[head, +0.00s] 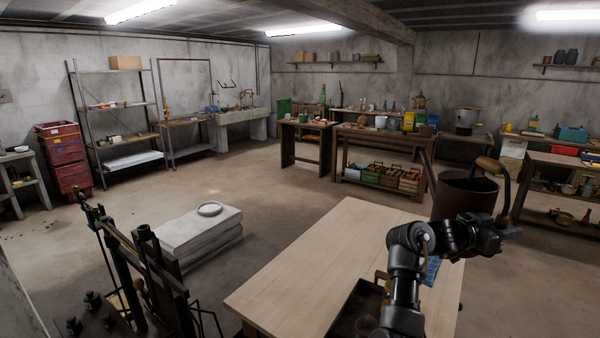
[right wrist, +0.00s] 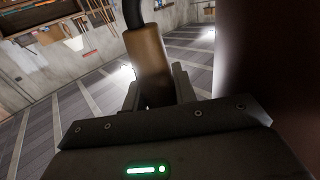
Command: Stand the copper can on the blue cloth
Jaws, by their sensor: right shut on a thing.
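The copper can (head: 463,198) is a dark brown watering can with a spout on its left and a dark handle with a wooden grip. It is held up, roughly upright, above the right end of the light wooden table (head: 310,250). My right gripper (head: 502,235) is shut on its handle; the right wrist view shows a tan grip (right wrist: 148,62) between the fingers, and the can's dark side (right wrist: 270,60) at right. The blue cloth (head: 431,271) lies on the table below, mostly hidden by my right arm. My left gripper is not in view.
A dark tray (head: 352,312) sits at the table's front edge, partly behind my right arm. The table's left and middle are clear. Black upright metalwork (head: 150,260) stands at lower left. A pale slab stack (head: 200,232) with a round dish stands on the floor.

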